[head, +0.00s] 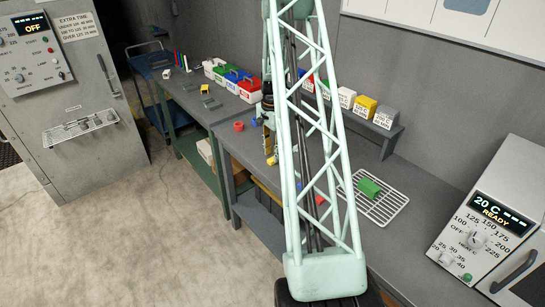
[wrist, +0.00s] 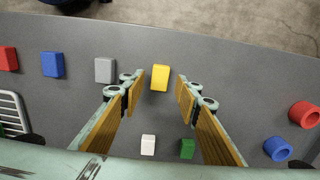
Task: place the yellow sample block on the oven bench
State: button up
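The yellow sample block (wrist: 160,77) lies on the grey bench top (wrist: 230,52) in the wrist view, at the gap between the fingertips of my gripper (wrist: 156,82). My gripper is open, with clear space on both sides of the block and no finger touching it. I cannot tell the height of the fingertips above the bench. In the head view my gripper (head: 268,142) is over the grey bench, partly hidden by my lattice arm. A unit with an oven-style temperature panel (head: 490,225) reading "20 C READY" stands at the right.
Red (wrist: 8,58), blue (wrist: 53,64), grey (wrist: 105,70), white (wrist: 148,145) and green (wrist: 187,148) blocks lie around the yellow one.

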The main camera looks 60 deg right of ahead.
aim_at(272, 159)
notch_tip(272, 159, up, 10)
jog(key=shift+f, duration=0.2)
dwell(0.3)
dwell(0.4)
